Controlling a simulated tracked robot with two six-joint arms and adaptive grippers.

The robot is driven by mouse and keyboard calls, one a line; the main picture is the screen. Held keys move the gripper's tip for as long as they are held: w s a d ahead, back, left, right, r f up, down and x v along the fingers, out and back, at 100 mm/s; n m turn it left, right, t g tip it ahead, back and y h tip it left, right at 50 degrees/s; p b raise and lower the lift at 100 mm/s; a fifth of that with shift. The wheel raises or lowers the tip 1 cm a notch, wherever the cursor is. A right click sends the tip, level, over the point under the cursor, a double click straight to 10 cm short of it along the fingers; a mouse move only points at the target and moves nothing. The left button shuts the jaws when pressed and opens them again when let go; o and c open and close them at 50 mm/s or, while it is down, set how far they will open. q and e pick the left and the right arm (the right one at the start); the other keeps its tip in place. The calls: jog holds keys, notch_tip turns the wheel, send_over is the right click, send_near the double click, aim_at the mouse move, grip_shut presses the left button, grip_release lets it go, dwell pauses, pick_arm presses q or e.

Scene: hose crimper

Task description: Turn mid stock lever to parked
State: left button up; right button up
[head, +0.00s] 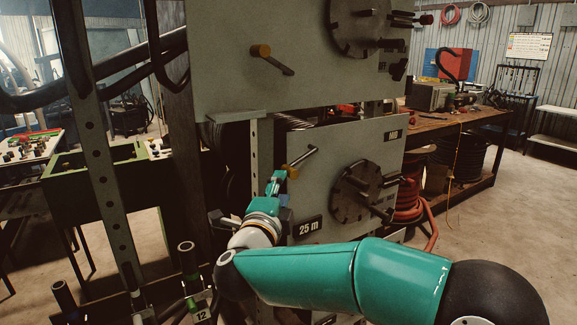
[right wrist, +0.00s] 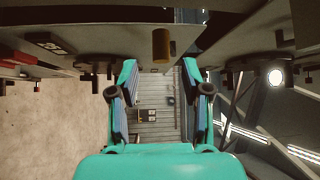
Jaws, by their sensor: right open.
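A stock lever (head: 302,160) sits on the lower grey panel (head: 335,145), which bears a "25 m" plate. Its bar slants up to the right from a brass-coloured hub. My right gripper (head: 277,182) is at that panel's left edge, just below the hub, and appears close to it; contact cannot be told. In the right wrist view my right gripper (right wrist: 161,95) is open with nothing between its fingers. A brass cylinder (right wrist: 161,45) shows above the gap between the fingertips. My left gripper is not in view.
A second lever (head: 275,61) is on the upper grey panel (head: 220,75). A dark round plate with pegs (head: 360,190) is right of the lower lever. Upright hose ends (head: 188,265), one tagged 12, stand at front left. A workbench (head: 450,122) is behind right.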

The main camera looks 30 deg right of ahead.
aim_at(289, 172)
jog(key=p+x, duration=0.2)
jog(key=x, duration=0.4)
jog(key=shift+w+d+r, duration=0.1)
jog(key=shift+w+d, duration=0.55)
jog(key=shift+w, duration=0.05)
grip_shut()
